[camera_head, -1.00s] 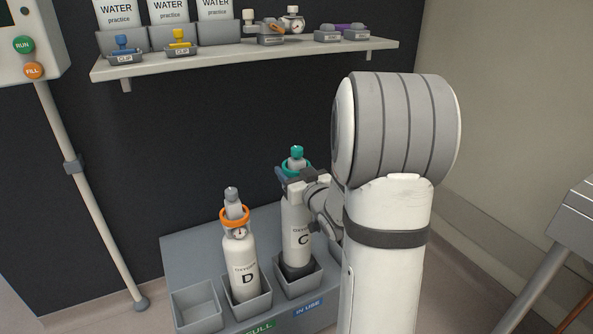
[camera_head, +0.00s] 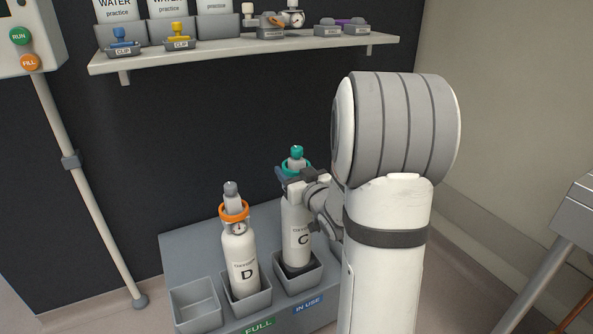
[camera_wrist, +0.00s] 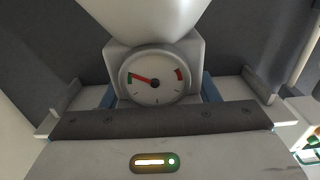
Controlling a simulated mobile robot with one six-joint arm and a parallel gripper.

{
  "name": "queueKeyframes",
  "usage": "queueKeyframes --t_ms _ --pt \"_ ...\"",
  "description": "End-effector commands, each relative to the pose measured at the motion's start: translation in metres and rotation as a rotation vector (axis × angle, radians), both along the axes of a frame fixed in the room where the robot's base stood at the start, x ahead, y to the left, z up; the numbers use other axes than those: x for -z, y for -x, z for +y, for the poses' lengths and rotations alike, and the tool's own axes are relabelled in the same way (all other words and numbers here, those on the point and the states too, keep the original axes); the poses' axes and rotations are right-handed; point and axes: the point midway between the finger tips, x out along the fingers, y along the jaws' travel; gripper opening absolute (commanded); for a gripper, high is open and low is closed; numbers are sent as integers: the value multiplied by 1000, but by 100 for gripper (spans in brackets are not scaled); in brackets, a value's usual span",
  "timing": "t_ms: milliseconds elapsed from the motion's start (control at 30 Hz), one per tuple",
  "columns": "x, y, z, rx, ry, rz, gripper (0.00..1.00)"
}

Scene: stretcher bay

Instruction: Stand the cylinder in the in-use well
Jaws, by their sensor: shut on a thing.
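The white cylinder marked C (camera_head: 298,225), with a teal collar and knob, stands nearly upright with its lower end inside the well above the blue IN USE label (camera_head: 308,305). The well's front wall (camera_head: 299,286) hides its foot, so I cannot tell whether it rests on the bottom. My gripper (camera_head: 291,180) is shut on its upper part, just below the teal collar. In the wrist view its gauge (camera_wrist: 154,78) with a red needle shows between the jaws.
A cylinder marked D (camera_head: 241,260) with an orange collar stands in the neighbouring well, close to C. The left well (camera_head: 197,313) is empty. A shelf (camera_head: 240,53) with trays and water bags hangs above. A grey-white pole (camera_head: 95,210) stands at the left.

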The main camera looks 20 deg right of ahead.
Motion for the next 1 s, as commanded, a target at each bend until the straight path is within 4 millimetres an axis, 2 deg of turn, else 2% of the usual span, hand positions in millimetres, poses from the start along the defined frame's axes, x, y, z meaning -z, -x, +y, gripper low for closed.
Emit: queueKeyframes --t_ms 1000 --pt "8 -1 -1 0 2 -9 0"
